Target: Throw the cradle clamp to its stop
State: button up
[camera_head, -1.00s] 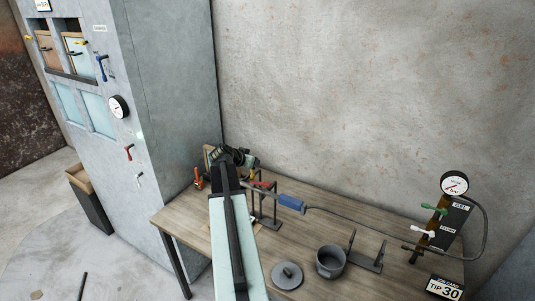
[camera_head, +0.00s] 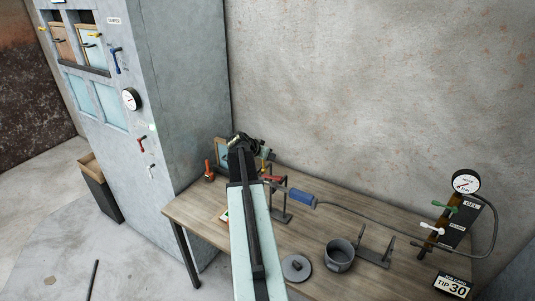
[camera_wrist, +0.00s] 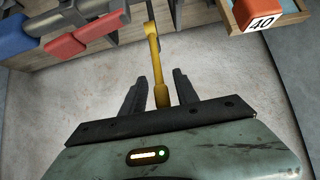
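A yellow lever (camera_wrist: 154,55), which I take to be the cradle clamp, hangs between the two fingers of my gripper (camera_wrist: 158,90) in the wrist view. The fingers stand apart on either side of it, with a visible gap on each side, so my gripper is open and not closed on it. In the head view my gripper (camera_head: 243,143) is over the back left of the bench, and my arm hides much of that area. A bit of yellow (camera_head: 264,167) shows just right of it, beside the dark cradle stand (camera_head: 284,205).
A blue-handled tool (camera_head: 301,199) with a hose lies across the stand. The bench (camera_head: 325,215) also bears a grey pot (camera_head: 339,258), a lid (camera_head: 296,268) and a gauge post (camera_head: 466,182). An orange block marked 40 (camera_wrist: 262,12) is at the wrist view's top right. A grey cabinet (camera_head: 180,100) stands left.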

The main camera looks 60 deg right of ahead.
jog(key=shift+w+a, duration=0.1)
jog(key=shift+w, duration=0.05)
jog(key=p+v, duration=0.5)
jog(key=v, duration=0.2)
jog(key=shift+a+r, duration=0.25)
jog(key=shift+a, duration=0.05)
